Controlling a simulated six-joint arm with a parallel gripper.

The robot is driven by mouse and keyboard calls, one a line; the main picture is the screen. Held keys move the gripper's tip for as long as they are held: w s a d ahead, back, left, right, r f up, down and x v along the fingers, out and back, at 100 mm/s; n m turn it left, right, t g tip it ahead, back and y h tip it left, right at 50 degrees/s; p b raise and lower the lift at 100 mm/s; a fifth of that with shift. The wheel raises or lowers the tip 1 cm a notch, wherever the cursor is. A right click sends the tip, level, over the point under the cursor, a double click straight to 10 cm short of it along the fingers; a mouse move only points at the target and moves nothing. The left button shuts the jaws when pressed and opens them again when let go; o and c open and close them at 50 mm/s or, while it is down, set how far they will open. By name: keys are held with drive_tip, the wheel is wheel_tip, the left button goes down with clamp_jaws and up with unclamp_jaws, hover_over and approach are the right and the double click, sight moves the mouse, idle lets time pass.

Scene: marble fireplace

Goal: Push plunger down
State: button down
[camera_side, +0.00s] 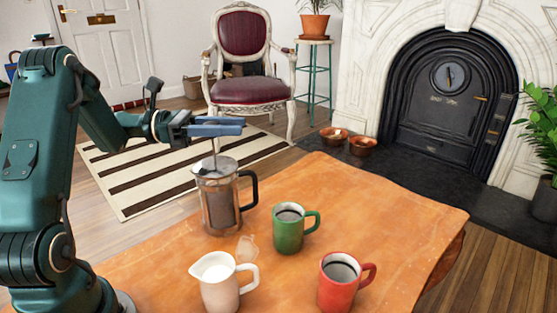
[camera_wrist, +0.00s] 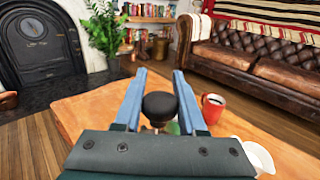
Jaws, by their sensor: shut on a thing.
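A glass french press (camera_side: 218,200) with a dark handle and a metal lid stands upright on the orange wooden table (camera_side: 360,205). Its thin plunger rod (camera_side: 214,148) rises from the lid up to my gripper (camera_side: 215,127). In the wrist view, the round black plunger knob (camera_wrist: 160,104) sits between the two blue fingers of my gripper (camera_wrist: 160,95). The fingers are shut on the knob, above the press. The knob is hidden by the fingers in the side view.
A green mug (camera_side: 289,232) stands right of the press. A white milk jug (camera_side: 222,283) and a red mug (camera_side: 340,283) stand nearer the front. A small clear object (camera_side: 246,248) lies between press and jug. The table's right side is clear.

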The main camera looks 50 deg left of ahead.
drive_tip(key=shift+f, duration=0.4)
drive_tip(key=shift+c, duration=2.4)
unclamp_jaws()
drive_tip(key=shift+v, duration=2.6)
